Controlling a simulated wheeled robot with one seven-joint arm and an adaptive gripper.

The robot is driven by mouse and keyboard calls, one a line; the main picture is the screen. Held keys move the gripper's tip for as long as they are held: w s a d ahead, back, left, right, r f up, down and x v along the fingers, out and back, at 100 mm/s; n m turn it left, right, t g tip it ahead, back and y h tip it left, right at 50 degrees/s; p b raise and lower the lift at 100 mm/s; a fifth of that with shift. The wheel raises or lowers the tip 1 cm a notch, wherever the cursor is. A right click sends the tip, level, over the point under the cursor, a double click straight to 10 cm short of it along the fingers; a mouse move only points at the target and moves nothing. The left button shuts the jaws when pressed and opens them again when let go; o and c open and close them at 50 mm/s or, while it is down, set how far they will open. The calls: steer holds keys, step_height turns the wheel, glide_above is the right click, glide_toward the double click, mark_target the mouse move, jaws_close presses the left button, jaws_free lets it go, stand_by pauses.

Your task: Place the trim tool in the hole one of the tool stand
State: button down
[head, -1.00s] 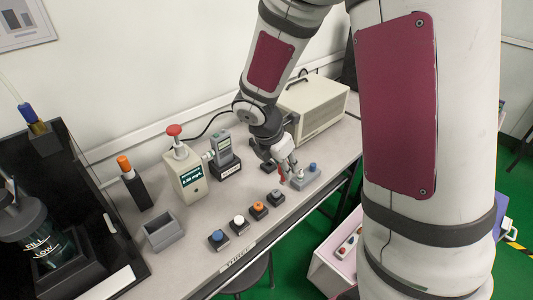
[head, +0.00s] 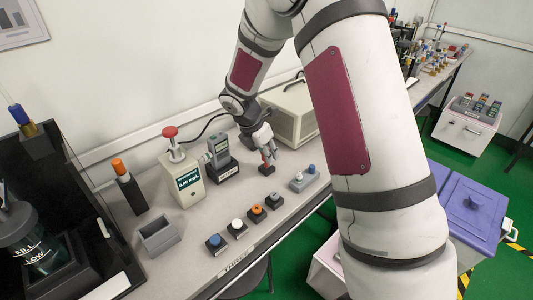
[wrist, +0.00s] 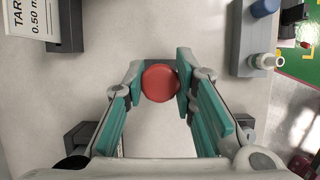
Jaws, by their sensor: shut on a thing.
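My gripper (head: 265,149) is shut on a red-topped piece (wrist: 160,83), which looks like the trim tool. Its round red top sits between the fingertips in the wrist view; its lower part is hidden there. In the head view, the red piece (head: 265,158) is directly above a small dark block (head: 267,169) on the bench; I cannot tell whether they touch. The grey tool stand (head: 303,182) is to the right of my gripper, with a white-topped and a blue-topped piece in it. It also shows at the upper right of the wrist view (wrist: 243,55). Hole one cannot be made out.
A white meter box (head: 187,182) with a red knob and a handheld tester (head: 219,149) stand left of my gripper. A beige case (head: 292,112) is behind it. Several small coloured-button blocks (head: 257,213) line the front. Bare bench lies between my gripper and the stand.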

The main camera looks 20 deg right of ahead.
steer(key=shift+f, duration=0.15)
steer(key=c, duration=1.3)
jaws_free()
steer(key=p+v, duration=0.2)
steer(key=v, duration=1)
steer(key=s+r+m, duration=0.6)
steer(key=s+r, duration=0.3)
steer(key=s+a+r+m+y, duration=0.1)
steer(key=s+m, duration=0.4)
steer(key=s, duration=0.4)
steer(key=s+a+m+y, duration=0.2)
steer(key=s+m, duration=0.3)
steer(key=s, duration=0.4)
steer(key=s+a+r+m+y, duration=0.1)
steer(key=s+m, duration=0.4)
steer(key=s, duration=0.4)
steer(key=shift+s+a+r+m+t+y, duration=0.15)
steer(key=shift+a+r+m+t+y, duration=0.15)
steer(key=shift+r+t, duration=0.1)
